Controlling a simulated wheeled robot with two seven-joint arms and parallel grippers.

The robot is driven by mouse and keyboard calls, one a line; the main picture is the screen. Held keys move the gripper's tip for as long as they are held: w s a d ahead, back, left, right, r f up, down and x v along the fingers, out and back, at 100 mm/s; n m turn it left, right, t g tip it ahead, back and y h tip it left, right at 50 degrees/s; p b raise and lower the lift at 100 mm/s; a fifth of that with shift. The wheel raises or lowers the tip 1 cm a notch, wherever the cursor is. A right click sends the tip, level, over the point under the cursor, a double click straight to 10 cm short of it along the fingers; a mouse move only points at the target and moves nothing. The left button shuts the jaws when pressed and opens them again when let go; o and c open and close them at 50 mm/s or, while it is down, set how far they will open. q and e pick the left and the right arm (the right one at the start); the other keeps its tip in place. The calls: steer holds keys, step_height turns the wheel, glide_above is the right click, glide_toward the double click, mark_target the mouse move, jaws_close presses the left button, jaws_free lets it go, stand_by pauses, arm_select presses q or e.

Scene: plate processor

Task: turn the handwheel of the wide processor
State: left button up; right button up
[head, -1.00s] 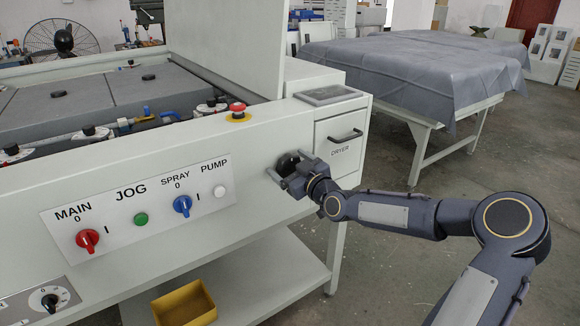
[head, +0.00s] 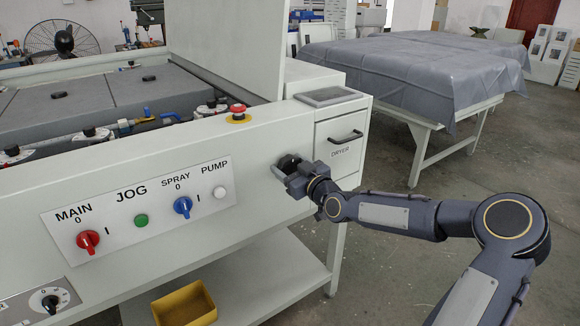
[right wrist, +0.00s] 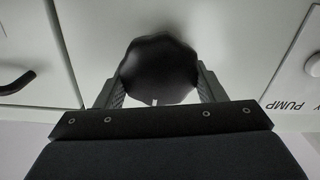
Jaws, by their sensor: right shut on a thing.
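The wide processor (head: 262,150) is a long pale grey machine across the left and middle of the head view. Its handwheel (head: 289,163) is a small black knob on the front panel, right of the PUMP button, partly hidden by my right gripper. In the right wrist view the handwheel (right wrist: 158,70) is dark with a lobed rim. My right gripper (head: 287,171) is shut on the handwheel; its fingers (right wrist: 160,88) lie on either side of the rim. My left gripper is not in view.
A control panel (head: 125,222) with red, green, blue and white controls is left of the handwheel. A dryer drawer with a black handle (head: 345,137) is to its right. A yellow bin (head: 184,305) is on the lower shelf. A cloth-covered table (head: 420,75) stands behind.

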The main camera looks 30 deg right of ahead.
steer(key=m, duration=0.5)
steer(key=shift+d+p, duration=0.2)
steer(key=shift+p, duration=0.2)
steer(key=shift+d+f+m, duration=0.1)
steer(key=shift+m, duration=2.1)
steer(key=o, duration=1)
steer(key=s+p, duration=0.1)
steer(key=s, duration=0.6)
steer(key=shift+s+d, duration=0.3)
steer(key=shift+s, duration=0.1)
